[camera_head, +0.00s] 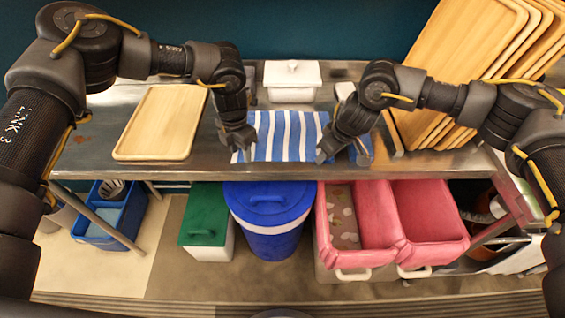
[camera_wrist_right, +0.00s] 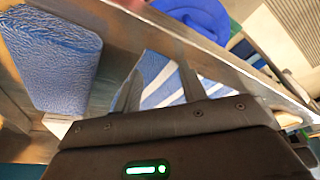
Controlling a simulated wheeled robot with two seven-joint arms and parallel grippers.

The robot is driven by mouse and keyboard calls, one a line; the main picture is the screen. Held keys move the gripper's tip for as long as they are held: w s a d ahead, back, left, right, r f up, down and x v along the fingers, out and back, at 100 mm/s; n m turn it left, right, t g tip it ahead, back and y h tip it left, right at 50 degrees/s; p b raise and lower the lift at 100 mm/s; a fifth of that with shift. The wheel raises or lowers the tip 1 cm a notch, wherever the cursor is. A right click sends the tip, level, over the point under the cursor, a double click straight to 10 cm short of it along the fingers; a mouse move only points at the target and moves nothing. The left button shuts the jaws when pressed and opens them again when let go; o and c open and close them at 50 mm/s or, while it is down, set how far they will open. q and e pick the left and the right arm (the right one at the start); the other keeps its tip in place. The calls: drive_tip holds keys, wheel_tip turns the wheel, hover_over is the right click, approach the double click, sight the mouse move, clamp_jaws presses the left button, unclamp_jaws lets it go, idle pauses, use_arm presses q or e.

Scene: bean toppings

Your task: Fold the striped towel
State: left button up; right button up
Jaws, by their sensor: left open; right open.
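The blue and white striped towel (camera_head: 287,135) lies flat on the metal counter, near its front edge. It also shows between the fingers in the right wrist view (camera_wrist_right: 165,82). My left gripper (camera_head: 239,150) is open at the towel's left front corner. My right gripper (camera_head: 322,154) is open at the towel's right front corner; its two fingers show apart in the right wrist view (camera_wrist_right: 157,85). Whether any cloth lies between the left fingers cannot be told.
A wooden tray (camera_head: 160,122) lies on the counter at left. A white lidded box (camera_head: 292,80) stands behind the towel. Several wooden trays (camera_head: 470,50) lean at right. A blue textured block (camera_wrist_right: 50,58) sits beside my right gripper. Bins, including a blue one (camera_head: 268,215), stand below the counter.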

use_arm(q)
drive_tip(key=shift+f, duration=0.1)
use_arm(e)
drive_tip(key=shift+f, duration=0.15)
use_arm(q)
drive_tip(key=shift+c, duration=0.3)
use_arm(e)
drive_tip(key=shift+c, duration=0.3)
use_arm(q)
clamp_jaws()
use_arm(e)
clamp_jaws()
drive_tip(key=shift+f, duration=0.1)
